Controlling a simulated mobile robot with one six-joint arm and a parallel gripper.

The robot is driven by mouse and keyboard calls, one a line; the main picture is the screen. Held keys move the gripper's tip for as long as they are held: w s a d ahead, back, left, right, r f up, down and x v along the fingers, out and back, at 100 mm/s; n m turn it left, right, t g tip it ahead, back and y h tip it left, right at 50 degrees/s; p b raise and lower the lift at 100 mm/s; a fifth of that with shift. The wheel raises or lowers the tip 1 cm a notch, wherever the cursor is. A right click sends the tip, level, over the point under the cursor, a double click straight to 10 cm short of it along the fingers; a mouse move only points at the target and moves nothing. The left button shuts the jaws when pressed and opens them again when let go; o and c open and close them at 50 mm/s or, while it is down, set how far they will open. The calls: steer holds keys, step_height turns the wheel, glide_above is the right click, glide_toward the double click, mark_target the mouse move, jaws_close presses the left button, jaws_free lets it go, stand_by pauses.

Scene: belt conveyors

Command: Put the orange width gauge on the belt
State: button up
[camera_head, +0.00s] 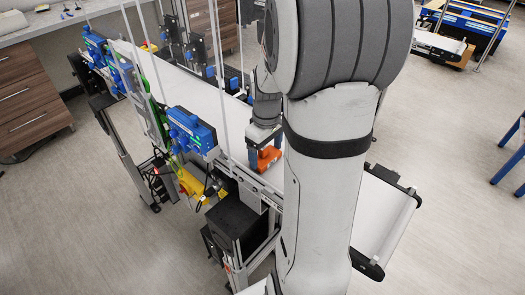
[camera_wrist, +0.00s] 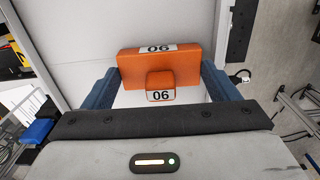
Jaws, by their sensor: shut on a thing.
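The orange width gauge (camera_wrist: 133,68) is a block with a smaller raised block on it and white labels that look like 90 or 06. My gripper (camera_wrist: 160,80) has its blue fingers at either end of the gauge and is shut on it. In the head view the gauge (camera_head: 266,158) shows below my gripper (camera_head: 262,137), beside my pale arm column. The white belt (camera_wrist: 85,30) lies beneath the gauge; I cannot tell whether they touch. The belt (camera_head: 195,95) runs away to the upper left in the head view.
Blue sensor boxes (camera_head: 191,132) and thin upright posts line the belt's left side. Yellow parts (camera_head: 190,182) and a black box (camera_head: 236,218) sit below. A second short conveyor (camera_head: 385,215) stands at right. A dark rail (camera_wrist: 240,35) edges the belt.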

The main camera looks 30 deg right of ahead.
mark_target(266, 149)
steer(key=o, duration=1)
steer(key=shift+f, duration=0.1)
steer(key=shift+c, duration=0.2)
step_height(266, 149, up, 12)
steer(key=s+a+f+m+t, duration=0.2)
steer(key=s+a+m+t, duration=0.1)
steer(key=s+a, duration=0.9)
steer(key=shift+s+a+f+m, duration=0.3)
steer(key=shift+a+m, duration=0.2)
steer(key=shift+a, duration=0.2)
